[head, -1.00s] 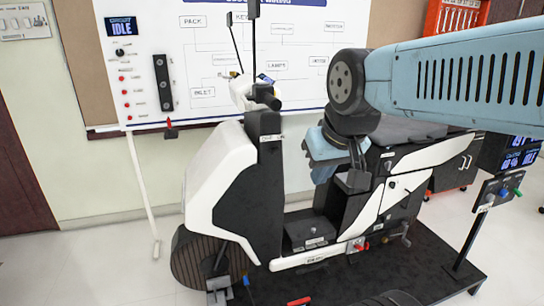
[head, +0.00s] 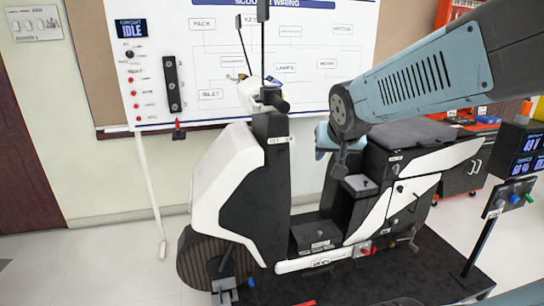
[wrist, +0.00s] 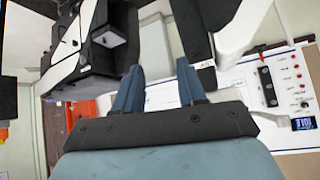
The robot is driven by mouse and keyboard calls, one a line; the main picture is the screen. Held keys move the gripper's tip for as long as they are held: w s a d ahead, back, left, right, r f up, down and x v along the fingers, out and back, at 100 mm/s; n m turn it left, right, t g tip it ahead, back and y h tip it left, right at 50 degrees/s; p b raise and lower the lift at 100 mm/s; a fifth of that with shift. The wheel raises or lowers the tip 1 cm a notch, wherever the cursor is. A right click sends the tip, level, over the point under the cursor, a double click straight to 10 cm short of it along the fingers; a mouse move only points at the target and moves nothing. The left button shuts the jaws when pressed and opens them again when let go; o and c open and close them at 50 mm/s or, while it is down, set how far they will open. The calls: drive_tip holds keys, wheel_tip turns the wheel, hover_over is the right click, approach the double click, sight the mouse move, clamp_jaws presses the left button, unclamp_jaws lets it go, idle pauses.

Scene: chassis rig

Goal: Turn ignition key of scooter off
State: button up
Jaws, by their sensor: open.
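The scooter (head: 222,180) is white and black and stands upright on a dark platform. Its handlebar (head: 266,100) tops the black front column (head: 270,185). A small pale label (head: 278,140) is on that column, too small to read. I cannot make out the ignition key in either view. My gripper (head: 338,168) is to the right of the column, in front of the seat area, apart from the column in the picture. In the wrist view my gripper (wrist: 158,82) has its two blue fingers apart with nothing between them. Parts of the scooter (wrist: 85,45) show beyond them, upside down.
A wiring board (head: 300,45) stands behind the scooter, with a display (head: 131,28) reading IDLE. A post with coloured knobs (head: 494,200) stands at the right. The floor at left is clear.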

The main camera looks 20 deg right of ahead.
drive_tip(key=w+d+f+m+t, duration=0.1)
drive_tip(key=w+d+f+t, duration=0.1)
drive_tip(key=w, duration=0.4)
drive_tip(key=w+d+f+m+t, duration=0.1)
drive_tip(key=w+d+f+t, duration=0.15)
drive_tip(key=w, duration=0.25)
drive_tip(key=m+t+y, duration=0.2)
drive_tip(key=m+y, duration=0.1)
drive_tip(key=y, duration=0.4)
approach(284, 154)
drive_tip(key=x, duration=0.8)
drive_tip(key=shift+w+a+f, duration=0.1)
drive_tip(key=shift+w+a, duration=0.05)
drive_tip(key=shift+w, duration=0.1)
drive_tip(key=shift+c, duration=0.4)
clamp_jaws()
